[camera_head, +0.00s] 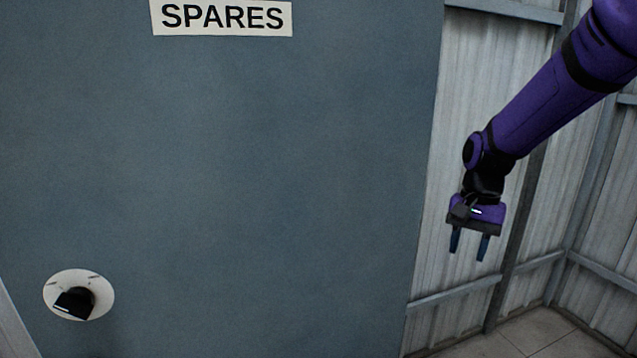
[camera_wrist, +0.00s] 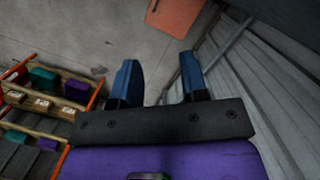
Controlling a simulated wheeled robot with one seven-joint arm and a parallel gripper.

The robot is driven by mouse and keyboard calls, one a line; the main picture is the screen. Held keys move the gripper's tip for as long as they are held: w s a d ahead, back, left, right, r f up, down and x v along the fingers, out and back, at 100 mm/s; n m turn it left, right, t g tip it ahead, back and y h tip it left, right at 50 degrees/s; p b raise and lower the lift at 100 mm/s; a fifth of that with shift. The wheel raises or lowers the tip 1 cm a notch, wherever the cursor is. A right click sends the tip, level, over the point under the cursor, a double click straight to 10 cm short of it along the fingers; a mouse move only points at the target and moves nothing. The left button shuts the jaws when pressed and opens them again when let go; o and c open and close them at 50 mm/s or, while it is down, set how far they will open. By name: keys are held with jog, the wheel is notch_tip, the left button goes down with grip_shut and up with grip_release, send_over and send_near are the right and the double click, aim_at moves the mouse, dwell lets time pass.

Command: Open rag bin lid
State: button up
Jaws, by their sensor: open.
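My gripper (camera_head: 468,250) hangs at the right in the head view, fingers pointing down and apart, with nothing between them. In the wrist view its two blue fingers (camera_wrist: 159,76) are also apart and empty, over grey floor. I cannot make out a rag bin or its lid for certain in either view. A flat orange-red shape (camera_wrist: 175,15) shows at the top of the wrist view, partly cut off; I cannot tell what it is. My gripper is well apart from it.
A large blue-grey panel (camera_head: 230,170) with a "SPARES" sign (camera_head: 222,17) fills much of the head view. A round white plate with a black fitting (camera_head: 75,302) is low on it. Corrugated wall (camera_head: 455,90) stands behind my arm. An orange-framed rack (camera_wrist: 60,82) holds coloured boxes.

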jog(key=s+r+n+t, duration=0.2)
jog(key=s+r, duration=0.2)
jog(key=s, duration=0.3)
jog(key=s+d+r+n+t, duration=0.1)
jog(key=s+r, duration=0.3)
jog(key=s, duration=0.4)
jog(key=s+r+n+t+h, duration=0.1)
jog(key=s+r+n+t, duration=0.2)
jog(key=s, duration=0.4)
jog(key=shift+s+d+r+n+t, duration=0.4)
jog(key=shift+r+t, duration=0.1)
jog(key=shift+r, duration=0.4)
jog(key=shift+w, duration=0.1)
